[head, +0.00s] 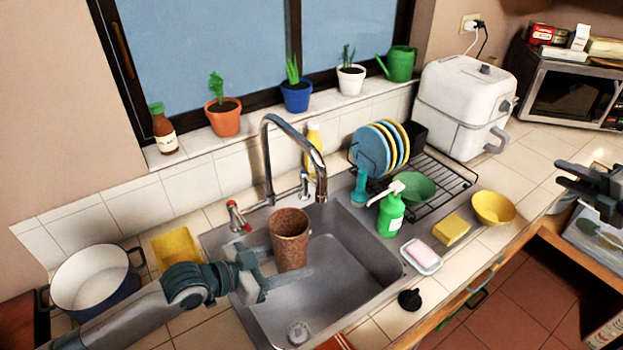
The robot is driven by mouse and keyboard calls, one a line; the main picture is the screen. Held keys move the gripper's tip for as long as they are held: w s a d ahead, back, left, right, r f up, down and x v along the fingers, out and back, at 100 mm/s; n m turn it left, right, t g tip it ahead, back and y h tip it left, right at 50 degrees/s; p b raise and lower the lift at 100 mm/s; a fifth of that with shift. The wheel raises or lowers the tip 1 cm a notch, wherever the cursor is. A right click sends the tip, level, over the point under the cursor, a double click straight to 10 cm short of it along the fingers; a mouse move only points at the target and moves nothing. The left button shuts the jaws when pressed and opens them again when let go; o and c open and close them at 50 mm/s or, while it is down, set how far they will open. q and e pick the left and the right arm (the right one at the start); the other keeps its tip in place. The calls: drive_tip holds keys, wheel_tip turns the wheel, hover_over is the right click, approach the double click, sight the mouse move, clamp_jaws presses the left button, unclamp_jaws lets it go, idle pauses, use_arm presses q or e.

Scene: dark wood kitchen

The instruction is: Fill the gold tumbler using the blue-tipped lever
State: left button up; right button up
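The tumbler (289,238) is a brown-gold speckled cup, upright over the back left part of the sink (350,262). My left gripper (284,262) reaches in from the left with its fingers around the tumbler's lower part, and seems shut on it. The tumbler's mouth is left of and a little below the steel faucet's spout end (320,198). A red-tipped lever (236,216) stands left of the faucet. Another lever (305,186) stands right of it, partly behind the spout; its tip colour is unclear. My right gripper (582,180) is open and empty at the right edge.
A white pot (95,278) and a yellow sponge-like block (176,249) are left. Potted plants line the sill.

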drive_tip(key=s+a+f+m+g+y, duration=0.15)
drive_tip(key=a+f+m, duration=0.35)
drive_tip(key=a+m, duration=0.65)
drive_tip(key=s+a+f+m+g+y, duration=0.15)
drive_tip(key=a+f+m, duration=0.45)
drive_tip(key=a, duration=1.1)
drive_tip(key=s+a+f+m+g+y, duration=0.1)
drive_tip(key=s+a+f+m+y, duration=0.15)
drive_tip(key=a+m, duration=0.95)
drive_tip(key=n+t+y, duration=0.1)
drive_tip(key=n+t, duration=0.3)
drive_tip(key=n, duration=0.7)
approach(306, 174)
drive_tip(key=v, duration=0.4)
drive_tip(key=shift+s+d+f, duration=0.15)
drive_tip(key=shift+d+f, duration=0.1)
drive_tip(key=shift+f, duration=0.1)
drive_tip(key=shift+a, duration=0.1)
drive_tip(key=x, duration=1.2)
drive_tip(key=shift+r, duration=0.25)
